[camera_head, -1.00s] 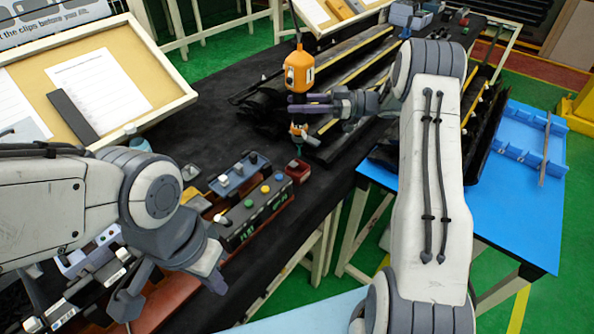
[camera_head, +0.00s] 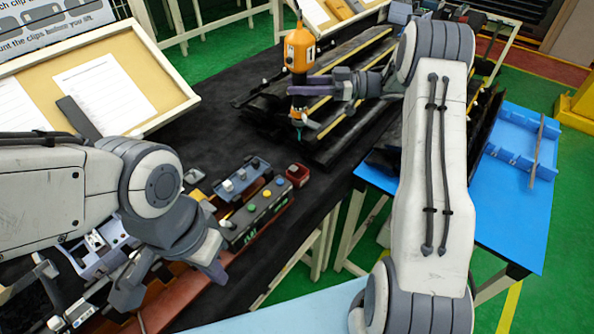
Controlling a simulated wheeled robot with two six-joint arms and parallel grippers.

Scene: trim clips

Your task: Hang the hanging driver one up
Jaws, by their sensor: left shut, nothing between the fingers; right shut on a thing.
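The hanging driver (camera_head: 300,52) is an orange tool with a dark lower part, held upright in the head view, with a dark cord at its top. My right gripper (camera_head: 312,90) is shut on the driver's lower part, below the orange body. The driver's tip is above the black table, in front of the dark trim rails. My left gripper (camera_head: 212,268) is shut and empty at the lower left, beside the button box and apart from the driver. What the cord hangs from is out of view.
The button box (camera_head: 262,208) and a small red cup (camera_head: 298,175) stand near the table edge. Dark trim rails (camera_head: 345,95) lie behind the driver. A cream-framed board with papers (camera_head: 160,112) is at left. A blue table (camera_head: 500,225) stands at right.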

